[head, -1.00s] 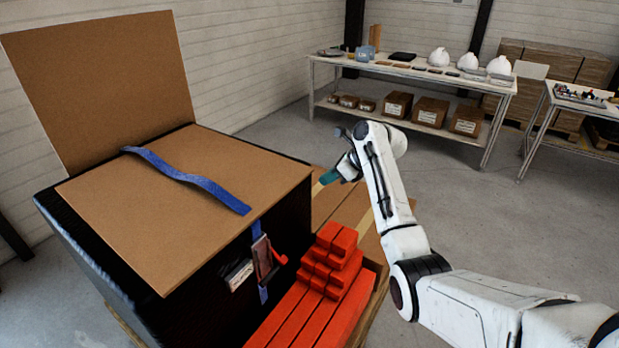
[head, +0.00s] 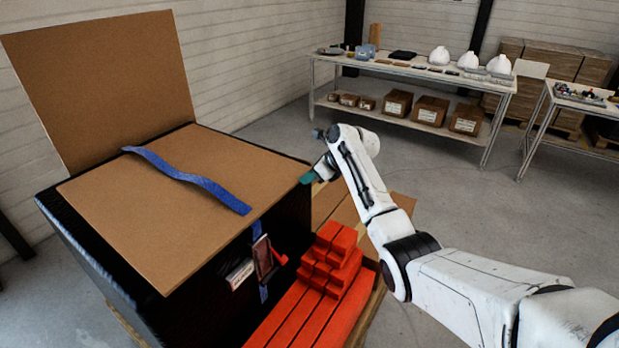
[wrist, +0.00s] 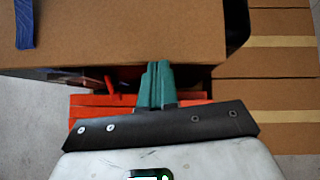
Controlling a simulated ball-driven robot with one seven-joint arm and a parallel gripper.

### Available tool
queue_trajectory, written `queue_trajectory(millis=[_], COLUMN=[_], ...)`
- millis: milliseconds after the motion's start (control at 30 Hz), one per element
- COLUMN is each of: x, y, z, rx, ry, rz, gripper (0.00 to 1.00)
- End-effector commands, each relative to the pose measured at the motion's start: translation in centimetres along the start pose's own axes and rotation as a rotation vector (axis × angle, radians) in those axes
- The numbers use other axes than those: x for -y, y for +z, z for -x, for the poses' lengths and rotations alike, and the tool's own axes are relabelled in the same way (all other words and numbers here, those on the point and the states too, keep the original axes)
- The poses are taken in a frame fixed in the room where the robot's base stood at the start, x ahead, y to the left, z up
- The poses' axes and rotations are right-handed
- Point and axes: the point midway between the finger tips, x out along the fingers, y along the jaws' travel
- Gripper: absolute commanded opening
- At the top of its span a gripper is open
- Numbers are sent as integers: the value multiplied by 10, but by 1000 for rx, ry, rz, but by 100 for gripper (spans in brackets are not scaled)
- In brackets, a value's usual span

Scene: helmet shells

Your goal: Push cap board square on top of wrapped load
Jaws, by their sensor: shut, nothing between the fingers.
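The brown cap board (head: 140,215) lies flat on the black-wrapped load (head: 85,270). It sits off-square: a black strip of load top shows along its left and back edges, and its near edge overhangs the load. My gripper (head: 308,178) is shut and empty, its teal fingers at the board's right-hand corner. In the wrist view the closed fingertips (wrist: 159,66) meet the edge of the cap board (wrist: 125,35); I cannot tell whether they touch it. A blue strap (head: 185,178) lies loose across the board.
A red ratchet buckle (head: 265,258) hangs on the load's side. Red blocks (head: 330,262) are stacked beside the load, by brown cartons (head: 335,205). A large brown sheet (head: 105,85) stands behind. A bench (head: 420,75) with helmet shells is far off; floor between is clear.

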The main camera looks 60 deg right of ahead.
Motion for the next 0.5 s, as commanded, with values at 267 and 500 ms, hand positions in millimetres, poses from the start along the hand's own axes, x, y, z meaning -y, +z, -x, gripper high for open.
queue_trajectory(millis=[267,500], x=[-2,-3], y=[24,25], z=[-19,-26], rx=[1,-1], ry=[4,6], rz=[0,1], gripper=[0,0])
